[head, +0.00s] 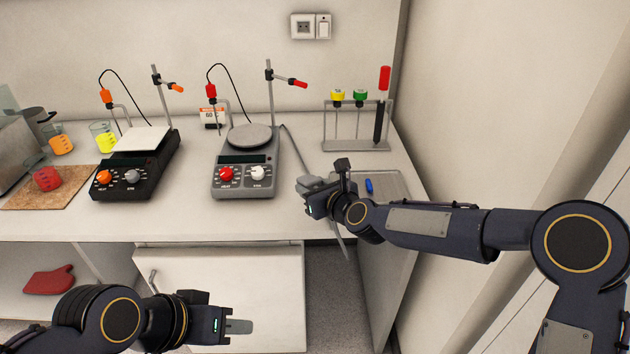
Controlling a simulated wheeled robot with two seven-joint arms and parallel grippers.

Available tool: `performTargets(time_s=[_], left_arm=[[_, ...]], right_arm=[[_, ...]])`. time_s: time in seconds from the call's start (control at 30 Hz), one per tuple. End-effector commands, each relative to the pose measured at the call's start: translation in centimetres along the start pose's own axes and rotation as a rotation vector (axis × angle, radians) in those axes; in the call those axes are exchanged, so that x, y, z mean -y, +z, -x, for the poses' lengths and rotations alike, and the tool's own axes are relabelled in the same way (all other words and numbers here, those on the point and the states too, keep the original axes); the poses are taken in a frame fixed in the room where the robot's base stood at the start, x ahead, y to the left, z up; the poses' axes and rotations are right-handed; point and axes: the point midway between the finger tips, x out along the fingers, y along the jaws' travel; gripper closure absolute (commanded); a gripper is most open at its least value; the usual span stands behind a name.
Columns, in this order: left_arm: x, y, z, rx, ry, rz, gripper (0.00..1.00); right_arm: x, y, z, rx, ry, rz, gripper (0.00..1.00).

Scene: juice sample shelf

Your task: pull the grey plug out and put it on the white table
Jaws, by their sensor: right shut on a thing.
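My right gripper (307,186) is over the front edge of the white table (190,222), right of the grey hotplate (245,175). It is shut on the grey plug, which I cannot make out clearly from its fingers. A grey cable (297,146) runs from behind the grey hotplate to this gripper, and a grey length (340,242) hangs below it past the table edge. My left gripper (240,327) is low in front of the cabinet, away from the table top. Its fingers overlap in this view, so its opening is unclear.
A black hotplate (134,178) stands left of the grey one. A tube rack (356,147) is at the back right, with a grey tray (388,183) holding a blue item (369,186) before it. The wall socket (303,27) has nothing in it. Some table is bare between the hotplates.

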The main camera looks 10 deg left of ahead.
Motion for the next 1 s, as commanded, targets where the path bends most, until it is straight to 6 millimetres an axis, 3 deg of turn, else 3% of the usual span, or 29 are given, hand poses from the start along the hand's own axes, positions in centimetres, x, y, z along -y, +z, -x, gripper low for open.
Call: performTargets(time_s=[0.1, 0.4, 0.9, 0.93, 1.0], left_arm=[[0.4, 0.5, -0.9, 0.0, 0.0, 0.0, 0.64], [0.9, 1.0, -2.0, 0.0, 0.0, 0.0, 0.64], [1.0, 1.1, -2.3, 0.0, 0.0, 0.0, 0.64], [1.0, 1.1, -2.3, 0.0, 0.0, 0.0, 0.64], [1.0, 1.1, -2.3, 0.0, 0.0, 0.0, 0.64]], right_arm=[[0.0, -1.7, -0.5, -0.001, 0.0, 0.001, 0.9], [0.0, -4.3, -1.3, 0.0, 0.0, 0.0, 0.9], [0.0, -5.0, -1.6, 0.001, 0.0, 0.0, 0.9], [0.0, -5.0, -1.6, 0.001, 0.0, 0.0, 0.55], [0.0, -5.0, -1.6, 0.001, 0.0, 0.0, 0.46]])
